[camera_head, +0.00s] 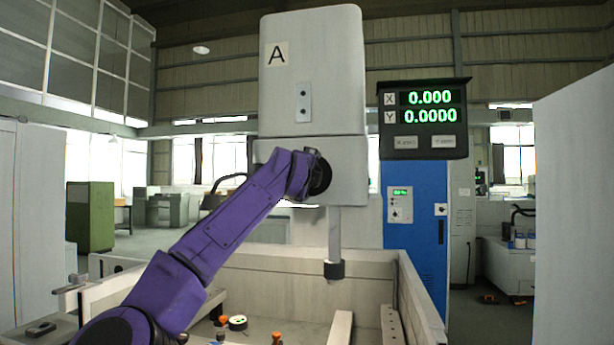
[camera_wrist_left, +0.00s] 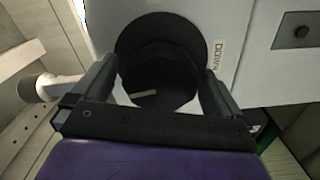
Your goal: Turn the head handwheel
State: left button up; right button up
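The head handwheel is a black round wheel (camera_head: 320,175) on the lower front of the grey machine head (camera_head: 312,80). In the left wrist view it fills the upper middle as a dark disc (camera_wrist_left: 160,60) with a pale mark near its lower edge. My left gripper (camera_head: 308,174) is at the wheel, its purple arm covering part of it in the head view. In the wrist view its two fingers (camera_wrist_left: 160,82) stand on either side of the wheel. I cannot tell whether they press on it. My right gripper is out of view.
A label reading DOWN (camera_wrist_left: 217,55) sits beside the wheel. A spindle with a black collar (camera_head: 334,269) hangs below the head over an open-topped tank (camera_head: 408,285) holding small parts. A readout (camera_head: 424,118) shows 0.000 and 0.0000 above a blue cabinet (camera_head: 428,225).

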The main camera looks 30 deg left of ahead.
pick_arm(q)
jog(key=shift+s+f, duration=0.1)
jog(key=b+v, duration=0.7)
jog(key=v, duration=0.3)
jog(key=shift+d, duration=0.1)
